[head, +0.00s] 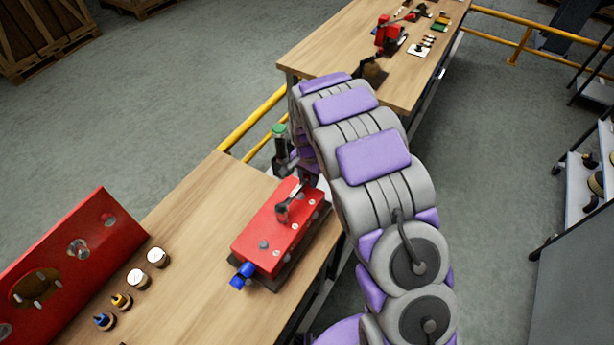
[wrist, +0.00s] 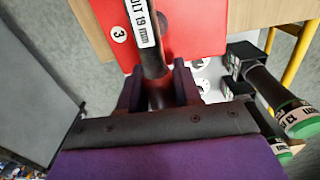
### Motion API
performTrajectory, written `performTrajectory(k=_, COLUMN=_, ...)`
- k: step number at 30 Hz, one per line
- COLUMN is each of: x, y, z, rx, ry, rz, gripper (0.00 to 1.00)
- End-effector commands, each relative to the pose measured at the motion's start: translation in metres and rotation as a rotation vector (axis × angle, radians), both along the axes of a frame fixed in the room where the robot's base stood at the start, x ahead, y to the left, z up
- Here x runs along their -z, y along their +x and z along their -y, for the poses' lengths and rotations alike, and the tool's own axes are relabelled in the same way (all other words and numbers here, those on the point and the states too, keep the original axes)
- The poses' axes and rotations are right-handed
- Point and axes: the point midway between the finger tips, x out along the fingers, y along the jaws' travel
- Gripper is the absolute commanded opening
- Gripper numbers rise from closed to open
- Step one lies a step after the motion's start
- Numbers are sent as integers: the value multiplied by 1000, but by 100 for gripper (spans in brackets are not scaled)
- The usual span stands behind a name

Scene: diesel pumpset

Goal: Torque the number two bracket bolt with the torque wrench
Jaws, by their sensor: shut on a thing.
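My gripper (wrist: 158,92) is shut on the dark shaft of a tool (wrist: 150,55) in the wrist view. The tool's white label ends in "ULT 19 mm"; I cannot confirm that it is the torque wrench. It reaches over a red block, whose face (wrist: 195,28) carries a round "3" mark. In the head view, the tool's grey head (head: 282,213) is over the red block (head: 266,236), and I cannot tell if it sits on a bolt. Small bolt heads show on the block. No "2" mark is readable.
Green-ended tools (wrist: 300,121) stand close right of my gripper in the wrist view. A blue part (head: 242,275) projects from the block's near end. A red panel (head: 70,270) and several small fittings are at left on the wooden bench (head: 190,220). A second bench (head: 340,50) stands behind.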

Motion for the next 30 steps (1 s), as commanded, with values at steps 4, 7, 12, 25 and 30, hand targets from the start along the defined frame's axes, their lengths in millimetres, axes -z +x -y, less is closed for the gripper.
performTrajectory(k=4, x=0, y=-3, z=5, rx=38, ry=-1, rz=1, gripper=0)
performTrajectory(k=7, x=0, y=-5, z=7, rx=61, ry=-1, rz=2, gripper=0)
performTrajectory(k=12, x=-1, y=-5, z=8, rx=68, ry=-1, rz=3, gripper=0)
performTrajectory(k=25, x=-25, y=-4, z=8, rx=67, ry=1, rz=7, gripper=0)
performTrajectory(k=30, x=-34, y=-5, z=8, rx=66, ry=0, rz=6, gripper=0)
